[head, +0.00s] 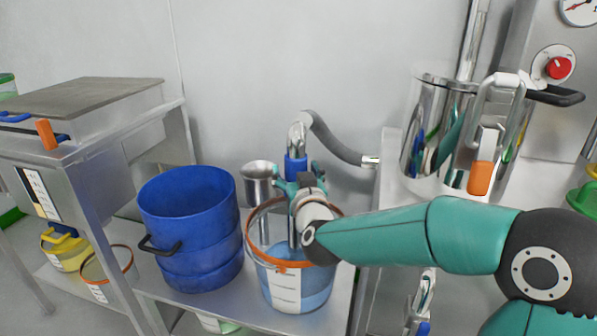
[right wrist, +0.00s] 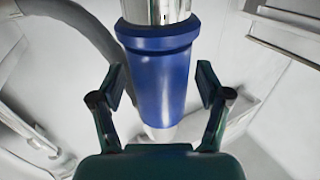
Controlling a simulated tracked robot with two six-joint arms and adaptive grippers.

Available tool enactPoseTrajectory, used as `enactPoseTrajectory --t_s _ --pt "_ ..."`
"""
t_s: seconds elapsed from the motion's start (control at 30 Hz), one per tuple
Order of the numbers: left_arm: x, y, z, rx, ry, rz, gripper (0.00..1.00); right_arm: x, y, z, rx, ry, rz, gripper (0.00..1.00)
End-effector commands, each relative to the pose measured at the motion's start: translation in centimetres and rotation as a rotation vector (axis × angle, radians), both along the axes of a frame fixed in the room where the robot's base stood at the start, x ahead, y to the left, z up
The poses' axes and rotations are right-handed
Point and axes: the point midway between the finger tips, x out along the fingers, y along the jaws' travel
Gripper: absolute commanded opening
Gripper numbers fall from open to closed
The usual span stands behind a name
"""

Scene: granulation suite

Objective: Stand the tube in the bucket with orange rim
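The tube (head: 296,165) has a blue collar, a metal elbow on top and a grey hose running right. It is about upright, its lower metal part inside the clear bucket with orange rim (head: 285,289); whether its tip touches the bottom is hidden. My right gripper (head: 299,187) is at the collar, over the bucket. In the right wrist view its two fingers stand either side of the blue collar (right wrist: 160,85), with small gaps, so it looks open around the tube. My left gripper is not in view.
A tall blue bucket (head: 192,236) stands left of the orange-rimmed one on the steel shelf (head: 345,295). A metal cup (head: 258,183) is close behind. A shiny steel vessel (head: 436,140) with an orange-tipped handle stands at right. Smaller buckets are lower left.

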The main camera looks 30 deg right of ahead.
Motion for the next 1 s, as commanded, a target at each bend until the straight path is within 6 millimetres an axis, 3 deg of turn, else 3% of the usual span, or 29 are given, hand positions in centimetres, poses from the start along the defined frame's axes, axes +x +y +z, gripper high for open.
enactPoseTrajectory --t_s 0.3,0.47,1.0 --pt "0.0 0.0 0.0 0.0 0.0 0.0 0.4 -0.1 0.1 -0.3 0.001 0.006 0.002 0.79" --pt "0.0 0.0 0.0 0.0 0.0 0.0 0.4 -1.2 0.6 -0.2 0.002 0.005 0.003 0.79" --pt "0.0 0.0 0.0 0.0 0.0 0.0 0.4 -10.0 4.3 -0.1 0.001 0.001 0.003 0.79"
